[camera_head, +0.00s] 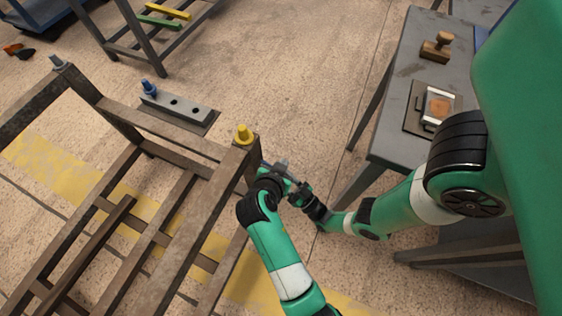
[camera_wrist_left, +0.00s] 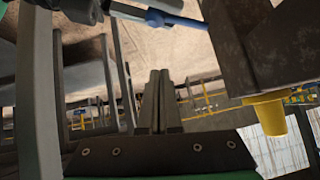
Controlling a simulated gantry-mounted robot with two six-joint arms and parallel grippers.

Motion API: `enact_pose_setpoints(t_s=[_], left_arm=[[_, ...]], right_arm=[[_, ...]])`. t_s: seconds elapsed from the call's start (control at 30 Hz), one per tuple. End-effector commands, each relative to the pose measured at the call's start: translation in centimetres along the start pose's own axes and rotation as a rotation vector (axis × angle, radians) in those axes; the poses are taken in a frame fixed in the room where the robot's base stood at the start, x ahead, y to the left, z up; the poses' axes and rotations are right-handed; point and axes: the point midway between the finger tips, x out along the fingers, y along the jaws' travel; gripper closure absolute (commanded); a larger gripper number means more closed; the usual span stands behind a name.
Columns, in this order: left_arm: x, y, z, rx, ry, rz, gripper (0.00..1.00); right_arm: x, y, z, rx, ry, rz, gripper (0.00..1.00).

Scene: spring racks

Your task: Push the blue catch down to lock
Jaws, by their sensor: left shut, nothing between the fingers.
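A blue catch (camera_head: 148,87) stands upright at the left end of a grey bar with dark holes (camera_head: 183,109), beyond the brown rack. My left gripper (camera_head: 283,168) is beside the rack's near right corner post, well to the right of that catch. In the left wrist view its two fingers (camera_wrist_left: 160,90) are shut together with nothing between them. A blue piece with a pale rod (camera_wrist_left: 160,18) crosses the top of that view, ahead of the fingertips and apart from them. I cannot tell whether it is the same catch. My right gripper cannot be made out clearly.
A grey knob (camera_head: 58,63) tops another post. A grey table (camera_head: 398,118) with a wooden stamp (camera_head: 437,47) stands right. Floor (camera_head: 290,75) between is clear.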

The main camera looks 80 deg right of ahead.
Motion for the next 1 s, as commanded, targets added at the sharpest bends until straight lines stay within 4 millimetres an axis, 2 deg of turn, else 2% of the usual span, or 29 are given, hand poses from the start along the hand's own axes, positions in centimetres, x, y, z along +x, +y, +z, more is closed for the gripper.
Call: enact_pose_setpoints(t_s=[0.1,0.23,0.3,0.5,0.87,1.0], left_arm=[[2.1,0.0,-0.1,0.000,-0.001,0.002,1.00],[4.0,0.0,-0.1,0.000,-0.001,0.001,1.00],[4.1,0.0,1.6,-0.002,-0.002,-0.001,1.00],[4.6,0.0,3.6,-0.001,0.001,-0.002,1.00],[4.7,0.0,3.9,0.001,0.001,-0.002,1.00],[5.1,0.0,4.7,-0.001,0.000,-0.001,1.00]], right_arm=[[0.2,-0.1,-0.3,0.001,0.011,-0.001,1.00],[0.2,-0.1,-0.3,0.001,0.011,-0.001,1.00],[0.2,-0.1,-0.2,0.001,0.011,-0.001,1.00],[0.2,-0.1,-0.3,0.001,0.011,-0.001,1.00],[0.2,-0.1,-0.2,0.001,0.010,-0.001,1.00],[0.1,-0.1,-0.2,0.001,0.010,-0.001,1.00]])
